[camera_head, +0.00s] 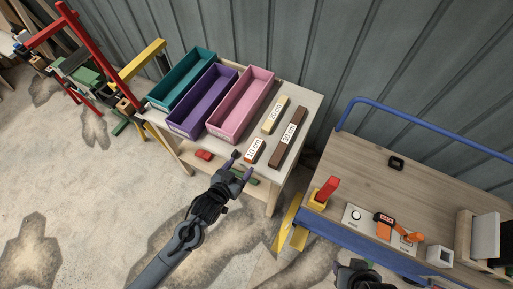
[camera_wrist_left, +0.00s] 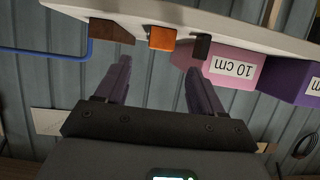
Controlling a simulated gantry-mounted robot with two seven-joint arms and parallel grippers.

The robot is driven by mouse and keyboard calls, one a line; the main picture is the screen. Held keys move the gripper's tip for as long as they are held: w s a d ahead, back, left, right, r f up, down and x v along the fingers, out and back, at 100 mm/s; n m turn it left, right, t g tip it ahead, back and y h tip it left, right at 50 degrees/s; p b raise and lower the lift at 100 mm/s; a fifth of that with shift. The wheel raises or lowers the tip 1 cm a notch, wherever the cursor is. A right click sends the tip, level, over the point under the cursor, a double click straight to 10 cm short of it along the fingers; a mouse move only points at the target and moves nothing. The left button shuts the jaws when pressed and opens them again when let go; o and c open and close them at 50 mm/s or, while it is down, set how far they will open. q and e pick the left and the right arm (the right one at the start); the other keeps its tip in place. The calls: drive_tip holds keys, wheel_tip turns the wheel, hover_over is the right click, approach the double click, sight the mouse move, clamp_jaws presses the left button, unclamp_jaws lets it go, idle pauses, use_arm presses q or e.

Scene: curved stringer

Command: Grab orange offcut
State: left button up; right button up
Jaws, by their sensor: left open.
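The orange offcut (camera_head: 249,158) is a short block near the front edge of the small table, with a white label on top that seems to read 10 cm. Its orange end face also shows in the left wrist view (camera_wrist_left: 162,38). My left gripper (camera_head: 243,166) is open and empty just in front of that edge. In the left wrist view its two fingers (camera_wrist_left: 156,88) point toward the table edge, with the offcut beyond and between them. My right gripper (camera_head: 357,272) shows only partly at the bottom edge; its jaws cannot be made out.
A long brown offcut (camera_head: 289,137) and a pale yellow offcut (camera_head: 275,113) lie beside the orange one. Pink (camera_head: 241,103), purple (camera_head: 202,100) and teal (camera_head: 183,78) bins stand to the left. A red block (camera_head: 204,155) lies near the front. A wooden cart (camera_head: 425,185) stands at right.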

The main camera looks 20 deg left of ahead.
sight(249, 156)
use_arm(q)
drive_tip(key=x, duration=0.2)
drive_tip(key=shift+w+d+f, duration=0.15)
drive_tip(key=shift+w+d, duration=0.15)
drive_tip(key=shift+w+a+f+b, duration=0.1)
drive_tip(key=shift+w+f+b, duration=0.05)
drive_tip(key=shift+w+b, duration=0.3)
drive_tip(key=shift+w+f, duration=0.3)
drive_tip(key=shift+w, duration=0.2)
drive_tip(key=x, duration=0.1)
drive_tip(key=b+x, duration=0.1)
drive_tip(key=x, duration=0.1)
drive_tip(key=shift+w+f, duration=0.25)
drive_tip(key=shift+w, duration=0.25)
use_arm(e)
drive_tip(key=f, duration=0.1)
drive_tip(key=d+f, duration=0.1)
drive_tip(key=shift+f, duration=0.3)
use_arm(q)
drive_tip(key=shift+c, duration=0.3)
drive_tip(key=c, duration=1)
